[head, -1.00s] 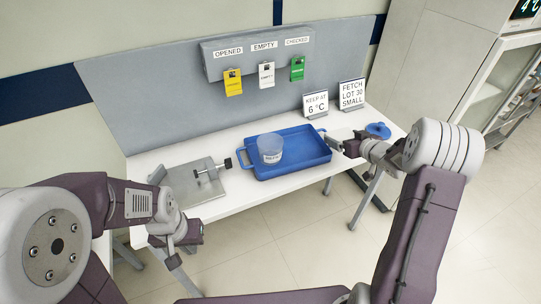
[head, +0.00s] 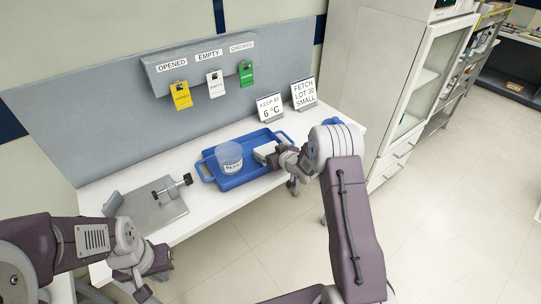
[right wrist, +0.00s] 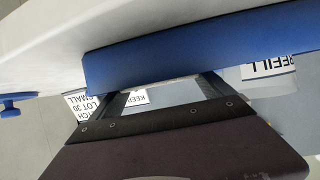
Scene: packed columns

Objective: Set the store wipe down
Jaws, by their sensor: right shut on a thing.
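My right gripper (head: 268,152) is at the right end of the blue tray (head: 208,174) and shut on the store wipe. A pale shape shows at the jaws in the head view, but I cannot make out the wipe's outline. In the right wrist view, my right gripper (right wrist: 165,95) has a blue straight-edged band across its finger ends; whether that is tray wall or held cloth I cannot tell. The fingertips are hidden there. My left gripper (head: 150,277) hangs low in front of the bench's left part, its jaws unclear.
A clear tub (head: 229,160) stands in the tray. A grey clamp fixture (head: 160,203) is left of it. Two signs (head: 270,108) (head: 304,94) stand behind. A blue lidded thing (head: 333,122) is partly hidden by my right arm.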

